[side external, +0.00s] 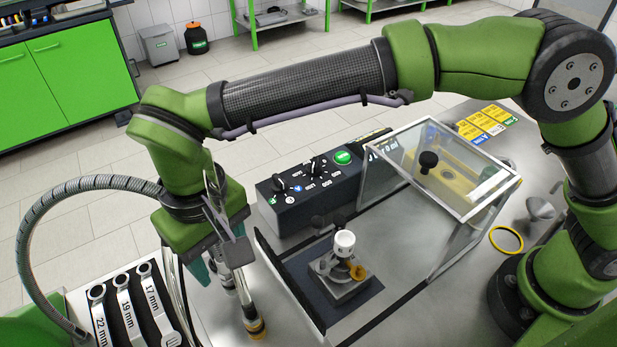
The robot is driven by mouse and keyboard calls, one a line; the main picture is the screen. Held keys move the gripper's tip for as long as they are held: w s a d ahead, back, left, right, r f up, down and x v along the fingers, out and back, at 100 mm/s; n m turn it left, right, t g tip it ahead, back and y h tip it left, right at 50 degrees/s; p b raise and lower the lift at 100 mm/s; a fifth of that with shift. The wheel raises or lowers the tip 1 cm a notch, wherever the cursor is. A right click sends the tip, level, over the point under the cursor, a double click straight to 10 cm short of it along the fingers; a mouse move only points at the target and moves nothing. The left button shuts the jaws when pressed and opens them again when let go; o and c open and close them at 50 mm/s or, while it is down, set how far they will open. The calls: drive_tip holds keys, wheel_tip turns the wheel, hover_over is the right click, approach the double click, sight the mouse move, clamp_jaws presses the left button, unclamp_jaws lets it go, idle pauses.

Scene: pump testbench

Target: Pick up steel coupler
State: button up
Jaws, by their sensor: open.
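My gripper (222,275) points down at the left of the bench, left of the pump fixture. Its jaws are open, and the fingers are partly hidden by the wrist and a grey bracket. A slim silver cylindrical part with a brass-coloured lower end (253,324) shows just below and right of the fingers. It may be the steel coupler, but I cannot tell for sure. I also cannot tell whether it touches the fingers.
A small pump fitting with a white cap (344,243) stands on a dark mat. Behind it is a black control box (310,185). A clear hinged cover (455,165) stands to the right. Labelled wrenches (127,305) lie at left, and a yellow ring (506,239) at right.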

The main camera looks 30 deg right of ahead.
sight(228, 275)
drive_tip(key=shift+s+d+f, duration=0.1)
drive_tip(key=shift+f, duration=1.25)
drive_tip(key=shift+s+f, duration=0.1)
drive_tip(key=shift+f, duration=1.2)
clamp_jaws()
